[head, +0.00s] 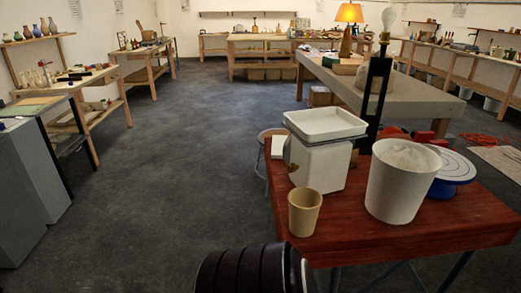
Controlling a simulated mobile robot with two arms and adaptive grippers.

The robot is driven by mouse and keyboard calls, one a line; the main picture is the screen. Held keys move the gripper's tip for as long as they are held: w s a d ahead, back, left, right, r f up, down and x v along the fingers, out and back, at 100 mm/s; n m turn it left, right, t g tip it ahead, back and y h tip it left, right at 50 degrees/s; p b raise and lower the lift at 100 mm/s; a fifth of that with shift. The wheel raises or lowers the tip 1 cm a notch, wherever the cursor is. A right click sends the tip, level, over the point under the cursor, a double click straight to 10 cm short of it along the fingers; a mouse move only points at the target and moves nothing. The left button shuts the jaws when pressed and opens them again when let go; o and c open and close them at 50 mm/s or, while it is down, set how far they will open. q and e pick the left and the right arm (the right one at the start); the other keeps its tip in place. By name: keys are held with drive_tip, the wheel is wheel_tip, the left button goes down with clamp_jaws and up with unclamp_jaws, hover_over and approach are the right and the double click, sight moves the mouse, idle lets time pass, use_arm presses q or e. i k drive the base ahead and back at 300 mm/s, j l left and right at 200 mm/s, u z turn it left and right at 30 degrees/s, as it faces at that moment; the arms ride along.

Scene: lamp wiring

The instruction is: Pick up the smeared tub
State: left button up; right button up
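A round off-white tub (400,182), wider at the top, stands upright on the red-brown wooden table (375,243) at the right. Its outside looks faintly mottled, and pale, lumpy material shows inside it near the rim. I take it for the smeared tub, though distinct smears are hard to make out. Neither of my grippers is in view, and nothing is seen touching the tub.
A yellowish cup (305,212) stands left of the tub. A white boxy body with a shallow white tray (325,122) on top stands behind the cup. A blue turntable (453,172) is close on the tub's right. A dark lamp stand (375,95) rises behind. The floor at left is open.

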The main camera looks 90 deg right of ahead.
sight(305, 203)
drive_tip(key=z, duration=3.1)
drive_tip(key=u, duration=3.95)
drive_tip(key=z, duration=3.95)
